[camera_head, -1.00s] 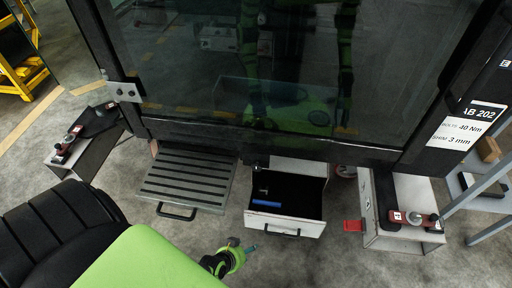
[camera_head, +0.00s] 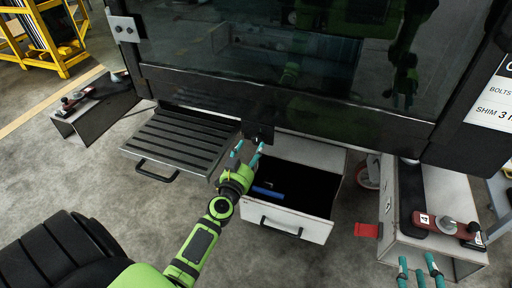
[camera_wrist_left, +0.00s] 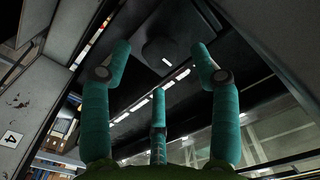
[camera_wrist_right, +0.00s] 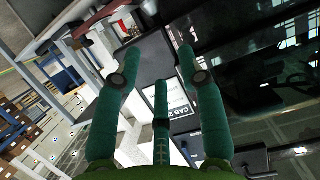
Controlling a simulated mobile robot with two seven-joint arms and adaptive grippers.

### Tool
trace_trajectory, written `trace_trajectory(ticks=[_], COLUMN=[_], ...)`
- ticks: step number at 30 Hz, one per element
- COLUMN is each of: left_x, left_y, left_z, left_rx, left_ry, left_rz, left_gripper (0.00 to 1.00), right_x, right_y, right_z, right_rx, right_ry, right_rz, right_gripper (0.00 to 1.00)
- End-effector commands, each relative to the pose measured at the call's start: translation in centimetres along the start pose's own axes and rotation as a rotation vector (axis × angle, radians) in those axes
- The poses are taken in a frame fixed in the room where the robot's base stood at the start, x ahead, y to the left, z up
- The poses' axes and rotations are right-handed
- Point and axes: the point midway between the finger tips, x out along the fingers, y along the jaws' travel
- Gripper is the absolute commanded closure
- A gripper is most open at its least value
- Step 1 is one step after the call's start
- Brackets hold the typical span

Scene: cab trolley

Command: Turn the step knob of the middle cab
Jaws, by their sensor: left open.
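The step knob (camera_head: 258,133) is a small dark shape under the lower edge of the middle cab (camera_head: 300,105), above the gap between the slatted step and the open drawer. In the left wrist view, the dark rounded knob (camera_wrist_left: 167,52) with a short white mark lies ahead of my fingers. My left gripper (camera_head: 249,152) is open, its teal fingertips just below and beside the knob; contact cannot be told. In its wrist view the left gripper (camera_wrist_left: 160,72) has its fingers spread, with nothing between them. My right gripper (camera_head: 418,263) is open and empty at the lower right.
The slatted step (camera_head: 180,140) extends left of my left gripper. The open drawer (camera_head: 290,226) holds a blue item (camera_head: 267,192). A side box with a red tab (camera_head: 366,230) stands near my right gripper. Bare floor lies in front.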

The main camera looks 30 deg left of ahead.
Motion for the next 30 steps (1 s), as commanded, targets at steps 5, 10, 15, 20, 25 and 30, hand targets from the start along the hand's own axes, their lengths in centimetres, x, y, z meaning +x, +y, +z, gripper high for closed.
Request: trace_trajectory(ticks=[5,10,15,20,25,30], left_x=[2.7,3.9,4.1,4.0,4.0,4.0], left_y=[0.1,0.0,0.0,0.1,0.0,0.0], left_z=[0.1,0.1,0.1,0.1,0.2,0.4], left_rx=[-0.002,0.000,0.000,0.000,0.001,-0.001], left_ry=[0.000,-0.002,-0.002,-0.002,-0.004,-0.007], left_rz=[0.000,0.000,0.001,0.001,0.001,0.001], left_gripper=[0.38,0.38,0.38,0.58,0.94,0.94], right_x=[0.1,0.0,0.0,0.0,0.0,0.0], right_y=[-0.4,-0.6,-0.7,-0.6,-0.6,-0.6], right_z=[-1.7,-2.8,-3.0,-3.0,-3.0,-3.0], right_rx=[-0.005,-0.007,-0.007,-0.007,-0.007,-0.007], right_ry=[0.091,0.146,0.155,0.155,0.154,0.153], right_rz=[-0.008,-0.012,-0.013,-0.013,-0.013,-0.013], right_gripper=[0.60,0.60,0.60,0.60,0.60,0.60])
